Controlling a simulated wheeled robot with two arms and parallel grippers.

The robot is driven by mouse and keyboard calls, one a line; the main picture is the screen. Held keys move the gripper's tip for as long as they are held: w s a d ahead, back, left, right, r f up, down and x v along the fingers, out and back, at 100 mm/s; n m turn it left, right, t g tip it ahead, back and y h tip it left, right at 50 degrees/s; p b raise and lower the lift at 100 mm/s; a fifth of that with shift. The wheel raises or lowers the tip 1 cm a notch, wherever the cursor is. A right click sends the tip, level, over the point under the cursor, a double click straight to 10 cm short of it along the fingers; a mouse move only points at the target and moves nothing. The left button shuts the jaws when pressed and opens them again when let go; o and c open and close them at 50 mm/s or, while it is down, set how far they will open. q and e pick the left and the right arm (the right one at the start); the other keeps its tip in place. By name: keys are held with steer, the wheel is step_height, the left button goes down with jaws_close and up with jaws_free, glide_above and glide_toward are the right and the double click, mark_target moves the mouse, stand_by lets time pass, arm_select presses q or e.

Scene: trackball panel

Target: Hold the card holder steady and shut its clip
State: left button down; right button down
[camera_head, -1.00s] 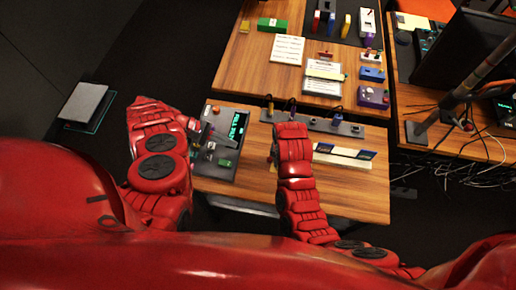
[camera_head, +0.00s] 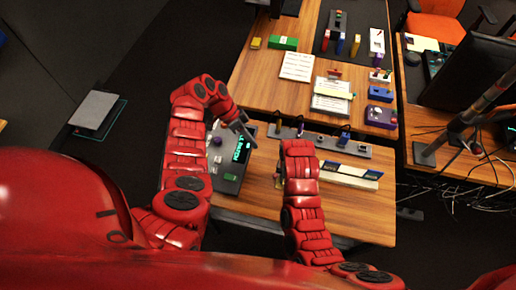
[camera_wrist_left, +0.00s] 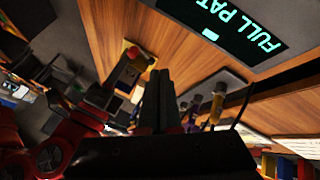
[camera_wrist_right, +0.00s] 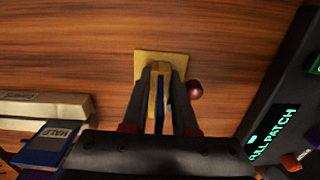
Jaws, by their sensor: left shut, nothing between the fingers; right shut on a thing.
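The card holder (camera_wrist_right: 146,66) has a yellow base on the wood table, with a thin upright yellow part and a blue piece. A dark red knob (camera_wrist_right: 195,89) shows beside it; I cannot tell how far its clip is open. My right gripper (camera_wrist_right: 160,92) is shut on the holder's upright part. In the left wrist view the yellow holder (camera_wrist_left: 128,70) is left of my left fingers. My left gripper (camera_head: 249,141) is shut and empty, above the right edge of the dark console, apart from the holder. In the head view my right arm mostly hides the holder.
The dark console (camera_head: 228,183) with a lit green text display is left of the holder. A grey strip with several pegs (camera_head: 365,153) runs behind. A pale rack with blue cards (camera_head: 348,175) lies to the right. Bare wood surrounds the holder.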

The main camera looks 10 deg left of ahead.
arm_select(q)
steer(key=x, duration=0.8)
steer(key=shift+s+d+f, duration=0.1)
steer(key=shift+d+f, duration=0.1)
steer(key=shift+s+d, duration=0.35)
steer(key=shift+s, duration=0.25)
steer(key=shift+s+d, duration=0.35)
steer(key=shift+s, duration=0.2)
steer(key=shift+s+d+r, duration=0.1)
steer(key=shift+s+d, duration=0.3)
steer(key=shift+a, duration=0.1)
steer(key=shift+s+f+n+t, duration=0.2)
steer(key=shift+n+t, duration=0.2)
steer(key=shift+n, duration=0.3)
steer(key=shift+s+d+r+n+t, duration=0.1)
steer(key=shift+s+d+n+t, duration=0.1)
steer(key=shift+n+t, duration=0.3)
steer(key=shift+s+d+n+t, duration=0.1)
steer(key=shift+s+n+t, duration=0.1)
steer(key=shift+n, duration=0.5)
steer(key=shift+s+d+r+n+t, duration=0.1)
steer(key=shift+s+d+n+t, duration=0.2)
steer(key=shift+s+d+n, duration=0.1)
steer(key=shift+s+d, duration=0.1)
arm_select(e)
steer(key=shift+w+a+r, duration=0.1)
steer(key=shift+a, duration=0.1)
